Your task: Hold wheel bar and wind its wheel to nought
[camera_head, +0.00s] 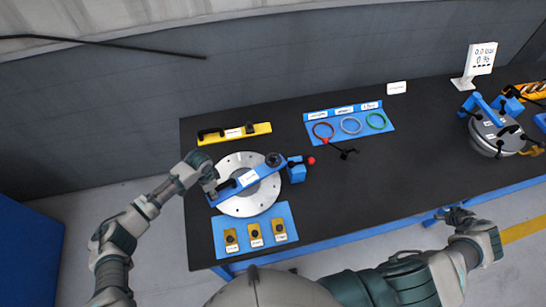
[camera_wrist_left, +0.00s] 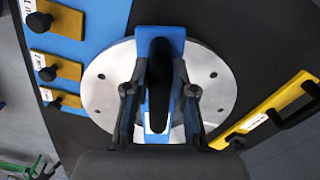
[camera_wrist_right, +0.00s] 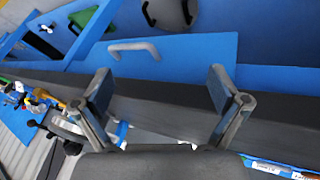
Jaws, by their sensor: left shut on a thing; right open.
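The blue wheel bar (camera_head: 254,177) lies across a round silver flange (camera_head: 241,204) with holes near its rim. A dark round wheel (camera_head: 273,160) sits at the bar's far right end. A black handle stands on the near-left end of the bar; it also shows in the left wrist view (camera_wrist_left: 160,60). My left gripper (camera_head: 214,186) is at this handle, its fingers (camera_wrist_left: 158,104) on either side and shut on it. The wheel is hidden in the left wrist view. My right gripper (camera_head: 459,217) is open and empty beyond the table's front edge, far from the bar.
A blue block (camera_head: 296,173) with a red knob (camera_head: 311,161) stands right of the wheel. A blue plate (camera_head: 277,215) with yellow tags lies in front, a yellow bar (camera_head: 235,133) behind. A ring board (camera_head: 349,124) and lidded pot (camera_head: 497,136) are farther right.

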